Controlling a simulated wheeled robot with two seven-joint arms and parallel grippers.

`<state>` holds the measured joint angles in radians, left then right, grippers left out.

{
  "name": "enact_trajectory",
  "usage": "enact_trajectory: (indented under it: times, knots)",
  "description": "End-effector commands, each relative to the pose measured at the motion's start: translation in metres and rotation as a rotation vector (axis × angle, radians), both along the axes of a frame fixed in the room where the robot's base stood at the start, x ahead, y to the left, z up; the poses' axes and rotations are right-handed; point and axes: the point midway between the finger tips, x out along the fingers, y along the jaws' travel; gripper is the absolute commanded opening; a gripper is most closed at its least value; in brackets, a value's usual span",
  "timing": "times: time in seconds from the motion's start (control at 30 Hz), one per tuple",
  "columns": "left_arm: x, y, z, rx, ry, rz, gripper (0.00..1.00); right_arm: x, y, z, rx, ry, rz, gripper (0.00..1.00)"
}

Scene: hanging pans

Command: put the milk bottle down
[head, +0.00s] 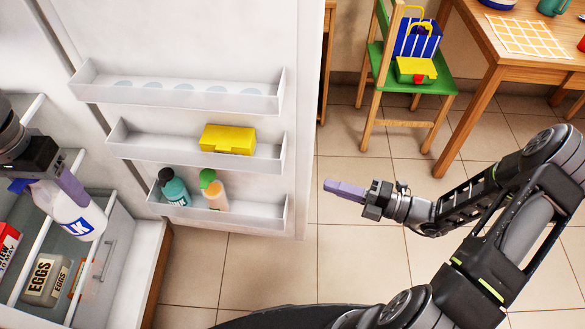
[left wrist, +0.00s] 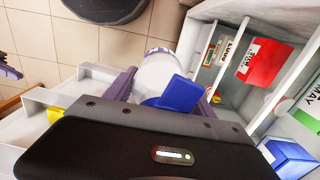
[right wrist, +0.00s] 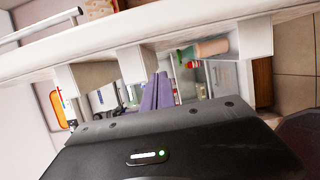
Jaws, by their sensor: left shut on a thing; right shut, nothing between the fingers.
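The milk bottle (head: 88,220) is white with a blue "K" label and a blue cap. In the head view my left gripper (head: 70,188) is shut on it and holds it tilted at the fridge's shelves, cap toward the upper left. In the left wrist view the bottle (left wrist: 158,72) lies between the purple fingers of my left gripper (left wrist: 163,92), its blue cap (left wrist: 178,94) toward the camera. I cannot tell whether its base touches a shelf. My right gripper (head: 343,190) is shut and empty, over the floor right of the fridge door.
The open fridge door's racks hold a yellow box (head: 228,139), a teal bottle (head: 174,187) and a green-capped bottle (head: 213,190). An eggs container (head: 46,282) and a red box (head: 8,243) are in the fridge. A chair (head: 375,65) and table (head: 500,62) stand behind.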

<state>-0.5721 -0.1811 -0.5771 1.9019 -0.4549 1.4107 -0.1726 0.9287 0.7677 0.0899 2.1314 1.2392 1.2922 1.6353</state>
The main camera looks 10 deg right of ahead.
Motion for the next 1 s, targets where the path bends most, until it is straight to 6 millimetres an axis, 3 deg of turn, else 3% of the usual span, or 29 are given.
enact_trajectory:
  times: [0.27, 0.63, 0.8, 1.0]
  knots:
    - [0.0, 0.0, 0.0, 0.0, -0.001, 0.0, 0.0, 0.014, 0.024, 0.0, 0.001, -0.001, 0.005, 0.0]
    - [0.0, 0.0, -0.001, 0.0, -0.001, 0.0, 0.0, 0.053, 0.084, 0.0, 0.001, -0.001, 0.006, 0.0]
    - [0.0, 0.0, -0.003, 0.0, -0.001, 0.0, 0.0, 0.078, 0.075, -0.001, -0.002, -0.003, 0.002, 0.0]
    - [0.0, 0.0, -0.003, 0.0, -0.001, 0.0, 0.0, 0.091, 0.07, 0.0, -0.001, -0.001, 0.002, 0.0]
